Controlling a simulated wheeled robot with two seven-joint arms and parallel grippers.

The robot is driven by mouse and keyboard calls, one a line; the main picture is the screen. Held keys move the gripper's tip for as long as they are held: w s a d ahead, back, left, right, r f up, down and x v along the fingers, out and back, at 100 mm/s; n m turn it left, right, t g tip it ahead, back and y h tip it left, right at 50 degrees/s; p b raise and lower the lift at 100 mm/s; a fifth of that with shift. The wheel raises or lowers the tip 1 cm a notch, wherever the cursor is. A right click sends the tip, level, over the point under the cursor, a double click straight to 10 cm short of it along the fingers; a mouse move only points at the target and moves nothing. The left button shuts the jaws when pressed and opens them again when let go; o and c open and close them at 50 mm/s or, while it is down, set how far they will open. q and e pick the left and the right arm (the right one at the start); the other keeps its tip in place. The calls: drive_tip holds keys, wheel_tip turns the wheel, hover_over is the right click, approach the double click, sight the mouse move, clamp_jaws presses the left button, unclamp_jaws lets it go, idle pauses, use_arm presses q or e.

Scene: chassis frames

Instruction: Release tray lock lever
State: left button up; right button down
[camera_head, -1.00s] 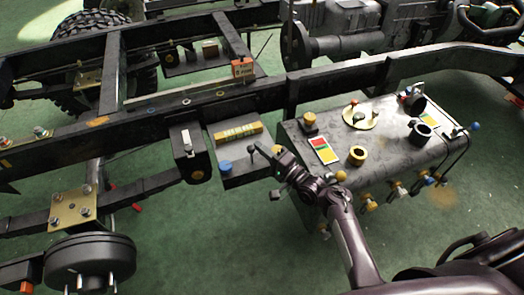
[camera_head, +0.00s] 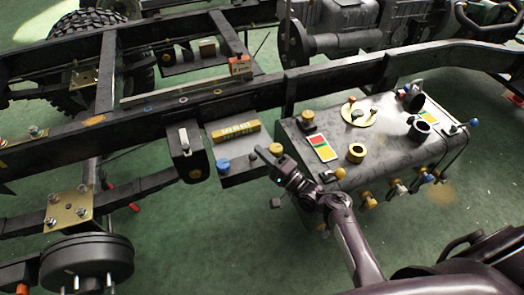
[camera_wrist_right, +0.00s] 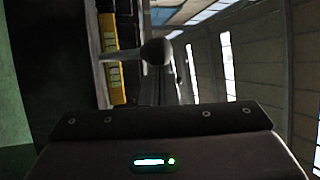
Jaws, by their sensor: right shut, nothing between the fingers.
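A grey tray (camera_head: 238,172) with a yellow label block (camera_head: 236,130) sits beside the dark chassis rail in the head view. A blue knob (camera_head: 223,166) is at its front left corner, and a yellow knob (camera_head: 277,149) shows just behind my fingers. My right gripper (camera_head: 264,155) is shut and empty at the tray's right end. In the right wrist view, a dark ball knob (camera_wrist_right: 156,51) on a pale lever arm (camera_wrist_right: 124,55) is just beyond the gripper, by the yellow block (camera_wrist_right: 110,62). I cannot tell whether the fingers touch the knob. My left gripper is out of view.
A grey tank (camera_head: 380,160) with knobs, valves and a colored label stands right of the tray, under my right forearm. A dark box with a small lever (camera_head: 184,140) is left of the tray. A brake drum (camera_head: 88,262) is at lower left.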

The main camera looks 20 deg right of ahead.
drive_tip(key=v, duration=0.7)
drive_tip(key=shift+s+d, duration=0.15)
drive_tip(key=shift+s, duration=0.2)
drive_tip(key=shift+f, duration=0.1)
